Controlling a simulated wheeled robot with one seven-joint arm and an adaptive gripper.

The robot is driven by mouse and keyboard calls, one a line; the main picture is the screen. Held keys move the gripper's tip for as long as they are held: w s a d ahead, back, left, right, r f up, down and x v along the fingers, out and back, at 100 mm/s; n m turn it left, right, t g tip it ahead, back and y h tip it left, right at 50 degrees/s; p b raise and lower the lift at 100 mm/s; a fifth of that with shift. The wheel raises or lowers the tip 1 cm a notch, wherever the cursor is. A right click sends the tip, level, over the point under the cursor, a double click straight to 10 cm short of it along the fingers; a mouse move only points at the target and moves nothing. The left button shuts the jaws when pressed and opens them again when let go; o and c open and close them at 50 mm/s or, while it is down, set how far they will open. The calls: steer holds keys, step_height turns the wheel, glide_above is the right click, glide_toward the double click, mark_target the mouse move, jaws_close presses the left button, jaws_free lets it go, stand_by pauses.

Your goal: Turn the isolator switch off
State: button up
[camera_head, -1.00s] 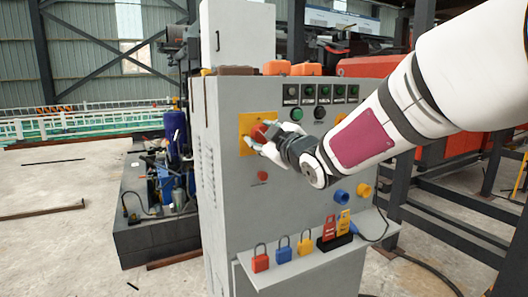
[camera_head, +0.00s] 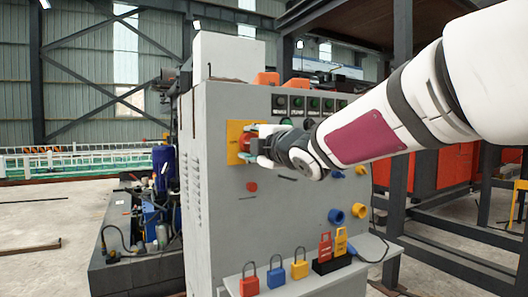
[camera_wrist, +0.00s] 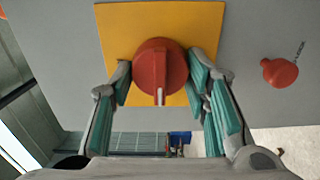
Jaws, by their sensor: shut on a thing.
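The isolator switch is a red rotary knob (camera_wrist: 160,66) with a pale mark, on a yellow plate (camera_wrist: 115,22) fixed to the grey cabinet. In the head view the yellow plate (camera_head: 234,140) is on the cabinet's front at upper left, with the knob partly hidden by my fingers. My gripper (camera_wrist: 160,80) has its teal-padded fingers on either side of the knob and is shut on it. In the head view my gripper (camera_head: 254,144) reaches the knob from the right.
A small red button (camera_head: 252,187) is below the plate. Green-capped buttons (camera_head: 297,103) line the cabinet top. A shelf (camera_head: 310,270) below holds padlocks (camera_head: 277,272) and tags (camera_head: 333,246). Blue and yellow sockets (camera_head: 337,216) are at lower right.

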stand_by(0.4)
steer(key=o, duration=1.1)
steer(key=v, duration=1.2)
